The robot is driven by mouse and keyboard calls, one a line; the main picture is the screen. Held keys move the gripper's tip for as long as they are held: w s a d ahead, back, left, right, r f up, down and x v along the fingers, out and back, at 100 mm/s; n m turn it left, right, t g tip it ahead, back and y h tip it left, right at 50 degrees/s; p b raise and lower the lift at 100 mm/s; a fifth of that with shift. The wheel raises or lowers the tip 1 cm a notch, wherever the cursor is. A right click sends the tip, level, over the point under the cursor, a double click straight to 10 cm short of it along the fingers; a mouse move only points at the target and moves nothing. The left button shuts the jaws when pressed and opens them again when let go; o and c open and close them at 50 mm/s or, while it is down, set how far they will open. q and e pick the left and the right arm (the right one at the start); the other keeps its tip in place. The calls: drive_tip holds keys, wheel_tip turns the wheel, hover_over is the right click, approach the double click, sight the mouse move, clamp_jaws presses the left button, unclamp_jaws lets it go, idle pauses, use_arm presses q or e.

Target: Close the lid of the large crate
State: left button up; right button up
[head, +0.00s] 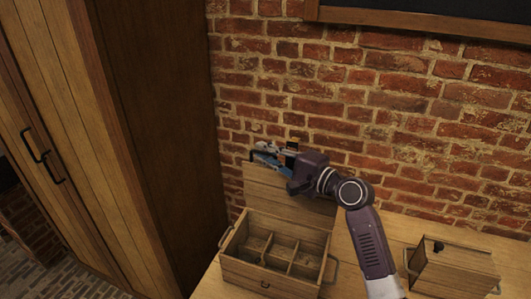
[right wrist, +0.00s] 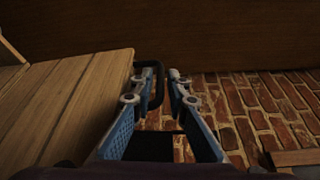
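The large crate (head: 270,276) is a wooden box with inner compartments, standing on the table. Its lid (head: 262,187) is open and stands up at the back, near the brick wall. The lid's wooden face fills the left of the right wrist view (right wrist: 75,95). A black loop handle (right wrist: 157,85) sticks out from the lid's edge. My right gripper (head: 265,155) is at the lid's upper left edge. Its blue fingers (right wrist: 158,78) are apart, with the handle between them; I see no clear grip. My left gripper is not in view.
A smaller closed wooden box (head: 455,275) with a black knob stands on the table (head: 345,265) at the right. A tall wooden cabinet (head: 150,130) rises to the left of the crate. The brick wall (head: 400,110) is close behind the lid.

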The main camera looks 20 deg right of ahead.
drive_tip(key=shift+s+d, duration=0.1)
drive_tip(key=shift+s, duration=0.05)
drive_tip(key=v, duration=1.1)
drive_tip(key=shift+s+d, duration=0.15)
drive_tip(key=shift+s, duration=0.1)
drive_tip(key=shift+r, duration=0.1)
drive_tip(key=shift+s, duration=0.1)
